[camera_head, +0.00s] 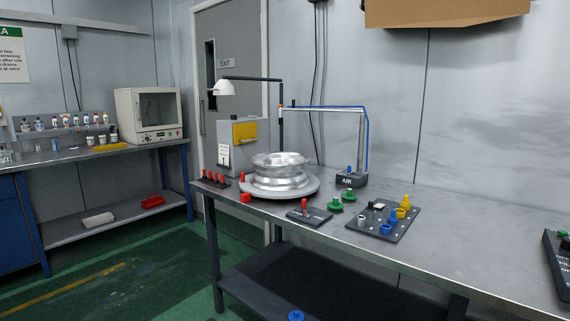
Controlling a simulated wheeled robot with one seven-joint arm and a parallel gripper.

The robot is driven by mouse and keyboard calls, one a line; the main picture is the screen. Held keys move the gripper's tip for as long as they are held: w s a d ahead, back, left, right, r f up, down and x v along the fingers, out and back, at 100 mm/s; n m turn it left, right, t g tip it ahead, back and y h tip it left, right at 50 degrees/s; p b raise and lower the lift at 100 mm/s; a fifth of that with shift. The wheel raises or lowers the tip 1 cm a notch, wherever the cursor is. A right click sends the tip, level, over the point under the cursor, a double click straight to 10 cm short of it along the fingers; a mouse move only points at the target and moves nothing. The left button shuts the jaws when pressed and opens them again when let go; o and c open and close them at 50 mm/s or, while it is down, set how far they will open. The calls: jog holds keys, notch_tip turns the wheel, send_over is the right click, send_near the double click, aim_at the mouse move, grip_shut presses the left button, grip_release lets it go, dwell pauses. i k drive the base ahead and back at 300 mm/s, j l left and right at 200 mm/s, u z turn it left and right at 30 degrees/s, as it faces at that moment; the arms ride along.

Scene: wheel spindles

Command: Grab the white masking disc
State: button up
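No white disc can be told for certain at this size. A small white piece (379,206) sits on the dark pegged tray (366,227) on the right-hand workbench, among yellow, blue and grey plugs; its exact shape is too small to tell. A wide pale round plate (312,188) lies under a shiny metal wheel (281,170) on the same bench. My gripper is not in view.
Two green plugs (335,204), a dark block with a red plug (305,210) and a red-plug rack (215,180) stand on the steel bench (470,240). An air arm (350,179) and lamp (224,88) rise behind. The bench's right middle is clear.

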aim_at(279, 163)
jog(key=u, duration=0.4)
jog(key=i+j+u, duration=0.1)
jog(key=i, duration=1.25)
jog(key=i+j, duration=0.15)
jog(key=i, duration=1.25)
jog(key=j+u, duration=0.05)
